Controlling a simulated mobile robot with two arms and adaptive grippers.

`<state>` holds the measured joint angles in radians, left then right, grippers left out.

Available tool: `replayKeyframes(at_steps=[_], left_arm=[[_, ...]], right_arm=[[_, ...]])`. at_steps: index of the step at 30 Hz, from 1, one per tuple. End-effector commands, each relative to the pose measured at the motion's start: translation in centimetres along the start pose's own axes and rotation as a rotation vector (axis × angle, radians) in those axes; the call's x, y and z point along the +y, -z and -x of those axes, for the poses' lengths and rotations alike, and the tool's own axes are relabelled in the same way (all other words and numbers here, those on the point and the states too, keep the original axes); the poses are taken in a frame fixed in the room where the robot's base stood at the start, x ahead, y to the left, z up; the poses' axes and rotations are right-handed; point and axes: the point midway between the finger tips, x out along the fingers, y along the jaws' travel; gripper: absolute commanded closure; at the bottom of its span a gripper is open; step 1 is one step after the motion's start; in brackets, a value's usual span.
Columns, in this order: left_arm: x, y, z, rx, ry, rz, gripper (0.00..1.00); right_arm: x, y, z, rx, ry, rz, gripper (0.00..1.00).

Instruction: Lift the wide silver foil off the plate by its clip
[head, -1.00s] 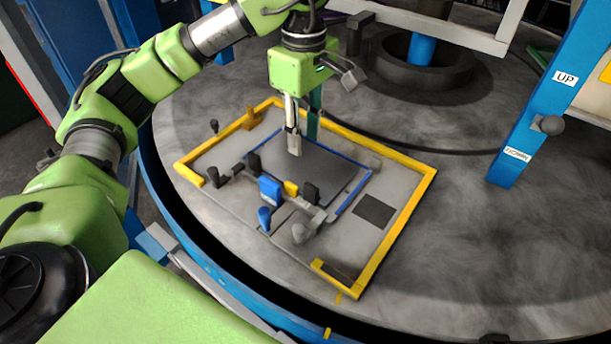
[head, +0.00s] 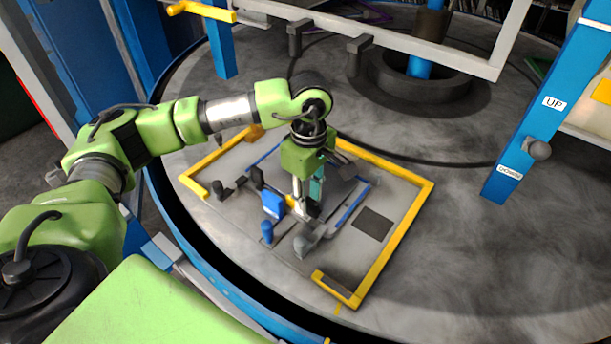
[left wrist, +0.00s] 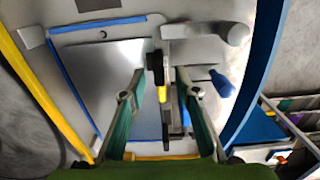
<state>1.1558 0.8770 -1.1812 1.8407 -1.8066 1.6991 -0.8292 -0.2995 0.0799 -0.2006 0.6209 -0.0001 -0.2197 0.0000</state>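A smooth silver-grey sheet, seemingly the foil on its plate, lies between blue edge strips in the left wrist view (left wrist: 110,75). In the head view my left arm covers much of the sheet (head: 342,191). Along its front edge runs a bar with upright black pieces and a small yellow piece (left wrist: 162,93). A black piece (left wrist: 155,66), possibly the clip, shows between the fingers of my left gripper (left wrist: 159,80). The gripper (head: 308,211) points down over this edge with its fingers apart. Contact cannot be told. My right gripper is not in view.
A yellow frame (head: 398,238) borders the work area on a round grey table. A blue block (head: 272,204), a blue knob (head: 267,231) and a grey knob (head: 304,244) stand near the gripper. A blue post (head: 545,108) rises at right.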

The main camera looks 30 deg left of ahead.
Motion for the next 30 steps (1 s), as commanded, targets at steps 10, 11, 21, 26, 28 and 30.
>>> replayKeyframes(at_steps=[10,11,21,26,28,30], left_arm=[[0.1,0.0,-2.1,0.000,-0.001,0.001,0.71],[0.0,0.0,-2.1,0.000,-0.001,0.001,0.71],[0.1,0.0,-2.1,0.000,-0.002,0.002,1.00],[0.1,0.0,-2.0,0.000,-0.002,0.002,1.00],[0.1,0.1,-1.8,0.000,-0.003,0.002,1.00],[0.2,0.0,-1.1,-0.001,-0.005,0.002,1.00]], right_arm=[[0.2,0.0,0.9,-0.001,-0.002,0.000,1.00],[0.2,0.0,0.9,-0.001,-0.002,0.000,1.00],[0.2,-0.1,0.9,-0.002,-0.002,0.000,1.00],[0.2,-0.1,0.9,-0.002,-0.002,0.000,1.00],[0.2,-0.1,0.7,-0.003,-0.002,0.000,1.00],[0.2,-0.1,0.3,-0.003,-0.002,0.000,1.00]])
